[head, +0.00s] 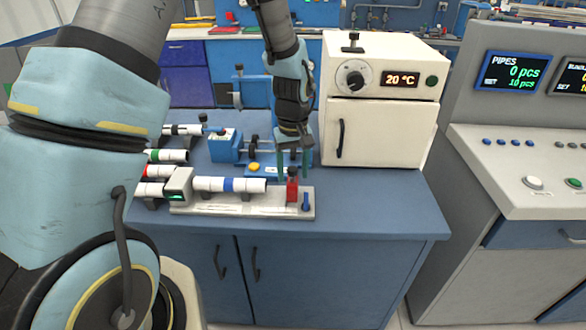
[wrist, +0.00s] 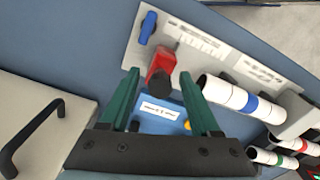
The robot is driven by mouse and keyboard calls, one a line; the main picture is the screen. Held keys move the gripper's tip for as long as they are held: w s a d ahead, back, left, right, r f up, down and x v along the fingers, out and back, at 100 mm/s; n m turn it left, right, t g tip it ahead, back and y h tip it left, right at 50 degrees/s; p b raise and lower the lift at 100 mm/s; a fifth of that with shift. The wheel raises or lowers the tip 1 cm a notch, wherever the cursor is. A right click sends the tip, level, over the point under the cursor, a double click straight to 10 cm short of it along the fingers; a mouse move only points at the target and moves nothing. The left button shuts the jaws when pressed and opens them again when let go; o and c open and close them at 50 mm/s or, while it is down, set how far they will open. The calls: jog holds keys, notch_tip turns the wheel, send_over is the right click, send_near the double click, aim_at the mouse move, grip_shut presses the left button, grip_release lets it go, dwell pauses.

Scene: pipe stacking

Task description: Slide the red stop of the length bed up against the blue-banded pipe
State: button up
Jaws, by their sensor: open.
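The pale length bed (head: 240,208) lies along the front of the blue bench top. The blue-banded pipe (head: 215,184) lies on it, its left end at a grey block with a small green display. The red stop (head: 292,190) stands near the bed's right end, with a clear gap between it and the pipe. My gripper (head: 292,168) is open and points down at the stop. In the wrist view its green fingers (wrist: 159,76) lie either side of the red stop (wrist: 161,62) and its dark knob. The blue-banded pipe (wrist: 240,97) is to the right there.
A blue lever (head: 306,202) sits at the bed's right end. Green-banded (head: 168,155), red-banded (head: 156,171) and black-banded (head: 183,130) pipes lie behind and left. A blue fixture (head: 225,148) and a white oven (head: 385,130) stand behind. The bench's front right is clear.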

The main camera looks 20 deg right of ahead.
jog(key=shift+f, duration=0.15)
jog(key=shift+c, duration=0.3)
grip_shut()
